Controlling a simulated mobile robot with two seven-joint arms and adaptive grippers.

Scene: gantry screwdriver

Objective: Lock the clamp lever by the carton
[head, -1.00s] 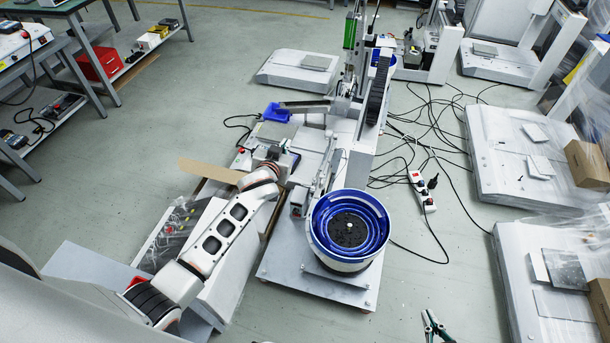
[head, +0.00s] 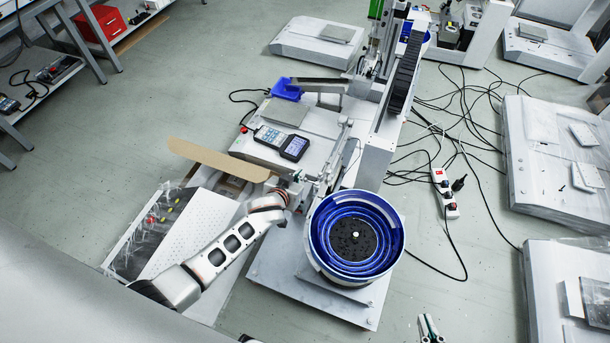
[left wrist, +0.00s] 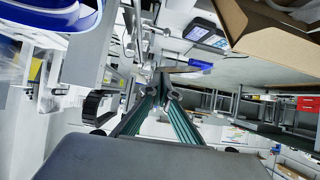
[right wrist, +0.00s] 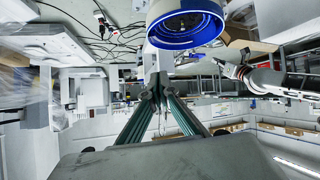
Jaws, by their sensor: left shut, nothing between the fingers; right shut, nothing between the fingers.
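The open cardboard carton (head: 218,160) lies left of the white machine base, its flap reaching toward my left arm. It also shows at the top right of the left wrist view (left wrist: 275,40). A metal clamp lever (head: 341,143) stands on the machine base, between the handheld meters and the gantry; its exact lock position is too small to tell. My left gripper (head: 300,182) is shut and empty, between the carton and the blue bowl; its fingertips (left wrist: 165,88) show clearly in its wrist view. My right gripper (head: 429,326) is shut and empty at the bottom edge.
The blue vibratory bowl (head: 318,222) stands right of my left gripper. The gantry (head: 402,75) rises behind. A power strip (head: 444,192) and loose cables lie on the floor at right. A perforated white panel (head: 190,237) lies beneath my left arm.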

